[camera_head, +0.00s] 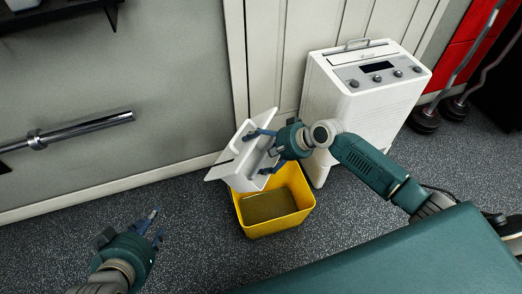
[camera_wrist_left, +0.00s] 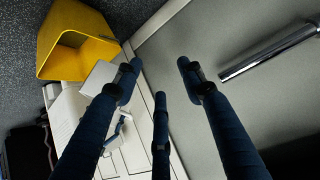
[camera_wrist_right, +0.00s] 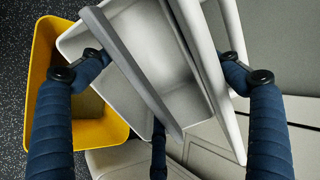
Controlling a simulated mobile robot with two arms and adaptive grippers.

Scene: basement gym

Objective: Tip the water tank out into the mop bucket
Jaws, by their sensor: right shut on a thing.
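The white water tank (camera_head: 238,168) is held tilted over the back left of the yellow mop bucket (camera_head: 262,229). My right gripper (camera_head: 262,152) is shut on the tank; the right wrist view shows its fingers on either side of the tank (camera_wrist_right: 150,45) and its handle bars. The bucket (camera_wrist_right: 44,75) is below and to the left there. It stands upright on the floor with a flat brownish surface inside. No stream is visible. My left gripper (camera_head: 154,224) is open and empty, left of the bucket; the left wrist view shows its fingers apart.
A white dehumidifier (camera_head: 345,105) with a top panel stands behind the bucket, close to the wall. A teal padded bench (camera_head: 420,262) fills the front right. A metal bar (camera_head: 85,130) sticks out along the left wall. The floor left of the bucket is clear.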

